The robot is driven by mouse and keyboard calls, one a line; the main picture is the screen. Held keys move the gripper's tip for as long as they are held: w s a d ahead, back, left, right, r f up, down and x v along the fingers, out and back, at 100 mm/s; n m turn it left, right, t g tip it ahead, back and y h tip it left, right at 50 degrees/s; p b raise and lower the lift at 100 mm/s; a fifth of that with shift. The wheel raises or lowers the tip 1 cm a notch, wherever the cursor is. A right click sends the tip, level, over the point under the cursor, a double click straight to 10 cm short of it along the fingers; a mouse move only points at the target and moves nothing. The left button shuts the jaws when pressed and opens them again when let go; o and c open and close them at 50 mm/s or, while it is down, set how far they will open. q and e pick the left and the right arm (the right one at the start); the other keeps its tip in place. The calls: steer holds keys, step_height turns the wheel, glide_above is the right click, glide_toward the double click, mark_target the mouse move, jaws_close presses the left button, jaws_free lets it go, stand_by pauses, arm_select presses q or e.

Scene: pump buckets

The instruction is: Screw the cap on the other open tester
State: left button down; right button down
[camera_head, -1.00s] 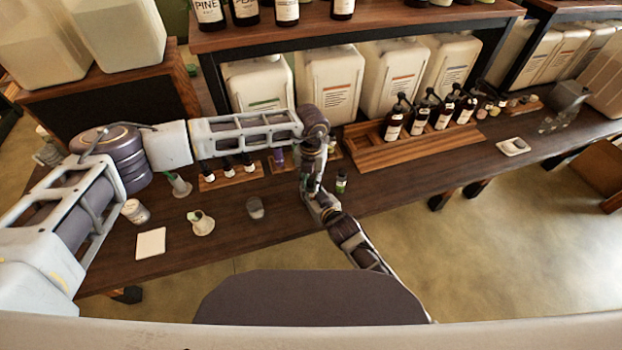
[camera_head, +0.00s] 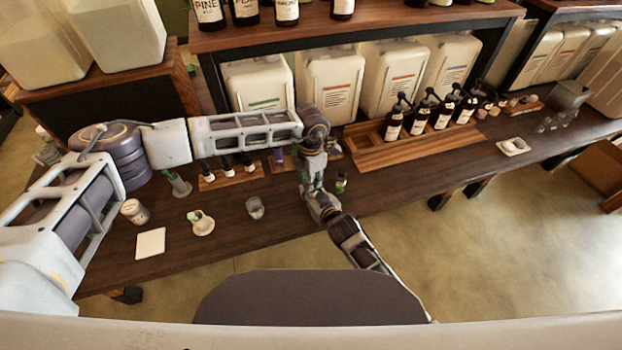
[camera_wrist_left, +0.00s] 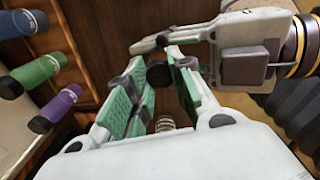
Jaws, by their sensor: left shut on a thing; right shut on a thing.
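My left gripper (camera_head: 312,181) and my right gripper (camera_head: 323,203) meet close together above the front middle of the bench. In the left wrist view, the green-padded fingers of my left gripper (camera_wrist_left: 160,78) are around a small round black piece (camera_wrist_left: 158,74) that looks like a cap. My right gripper (camera_wrist_left: 172,46) reaches in from the right, its fingertips beside that piece. The tester in my right gripper is mostly hidden, so I cannot tell how the cap sits on it. A small dark bottle with a green-and-white label (camera_head: 341,183) stands just right of the grippers.
Blue, green (camera_wrist_left: 38,72) and purple (camera_wrist_left: 55,108) bottles show in the left wrist view. A small glass (camera_head: 255,207), a pale dish (camera_head: 200,223) and a white square (camera_head: 150,243) stand left. A pump-bottle rack (camera_head: 375,158) stands right.

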arm_select(q)
steer(key=m, duration=1.2)
steer(key=c, duration=1.3)
jaws_free()
steer(key=shift+o, duration=0.2)
steer(key=shift+r, duration=2.25)
